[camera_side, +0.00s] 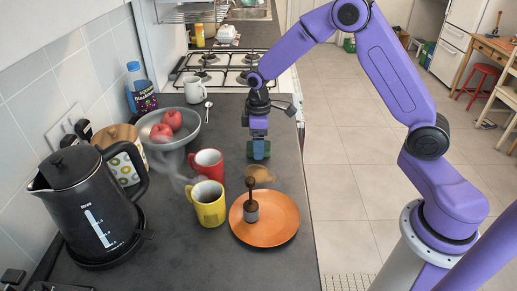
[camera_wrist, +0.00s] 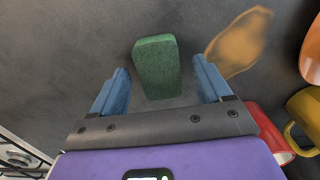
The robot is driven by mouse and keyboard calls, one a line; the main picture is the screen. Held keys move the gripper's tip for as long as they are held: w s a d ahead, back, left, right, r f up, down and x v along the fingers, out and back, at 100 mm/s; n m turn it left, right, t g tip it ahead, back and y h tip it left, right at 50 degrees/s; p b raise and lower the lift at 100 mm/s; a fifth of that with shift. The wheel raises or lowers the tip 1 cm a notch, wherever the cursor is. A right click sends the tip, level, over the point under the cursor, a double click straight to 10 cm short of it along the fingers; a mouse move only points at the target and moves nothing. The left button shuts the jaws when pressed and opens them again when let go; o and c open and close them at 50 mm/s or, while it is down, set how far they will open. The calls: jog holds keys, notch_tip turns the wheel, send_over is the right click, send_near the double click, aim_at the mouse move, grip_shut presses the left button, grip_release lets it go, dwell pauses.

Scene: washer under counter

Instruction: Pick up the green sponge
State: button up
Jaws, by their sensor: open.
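The green sponge (camera_wrist: 155,66) is a block on the dark counter in the wrist view. My gripper (camera_wrist: 160,72) is open, with one blue finger on each side of the sponge and a gap on both sides. The sponge's far end reaches past the fingertips in that picture. In the side view my gripper (camera_side: 258,143) points down at the counter, right of the red mug, with the green sponge (camera_side: 259,151) at its fingers and partly hidden by them. How far the fingertips are above the counter is hard to tell.
A red mug (camera_side: 206,163) and a yellow mug (camera_side: 209,205) stand close on the left. An orange plate (camera_side: 278,232) with a brown-handled object (camera_side: 251,207) is nearer the camera. A brown flat patch (camera_side: 263,173) lies beside the sponge. A metal bowl (camera_side: 183,136) holds apples.

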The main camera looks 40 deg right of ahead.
jog(key=shift+f, duration=0.4)
jog(key=c, duration=1.1)
jog(key=shift+c, duration=0.2)
jog(key=shift+r, duration=0.15)
